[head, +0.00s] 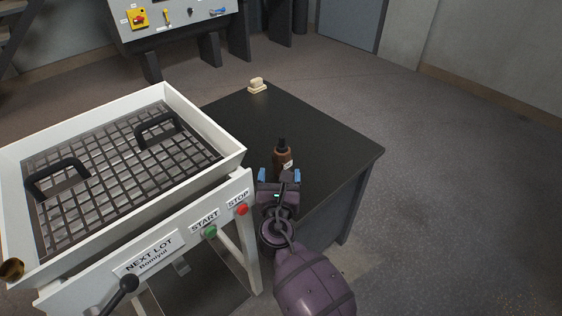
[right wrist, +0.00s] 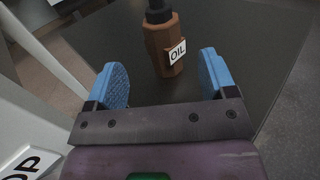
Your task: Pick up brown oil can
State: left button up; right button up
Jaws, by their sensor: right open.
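The brown oil can (head: 282,158) stands upright on the black table, with a black cap and a white label. In the right wrist view the can (right wrist: 158,45) shows its "OIL" label, and its top is cut off by the frame's upper edge. My right gripper (head: 279,176) is open just in front of the can. In the right wrist view its two blue fingers (right wrist: 164,80) are spread wide, with the can beyond and between them, apart from both. My left gripper is not in view.
The black table (head: 335,150) has free room right of the can; a small cream block (head: 257,85) lies at its far edge. A white machine with a grid tray (head: 203,118) and START and STOP buttons (head: 242,209) stands close on the left. A control panel (head: 180,22) is behind.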

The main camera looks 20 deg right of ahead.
aim_at(282, 161)
jog(key=x, duration=0.3)
jog(key=shift+w, duration=0.15)
jog(key=x, duration=0.1)
jog(key=b+x, duration=0.1)
jog(key=x, duration=0.2)
jog(key=shift+d+f+b, duration=0.3)
jog(key=shift+b, duration=0.05)
jog(key=shift+w+d+r, duration=0.15)
jog(key=shift+w, duration=0.25)
jog(key=c, duration=1.2)
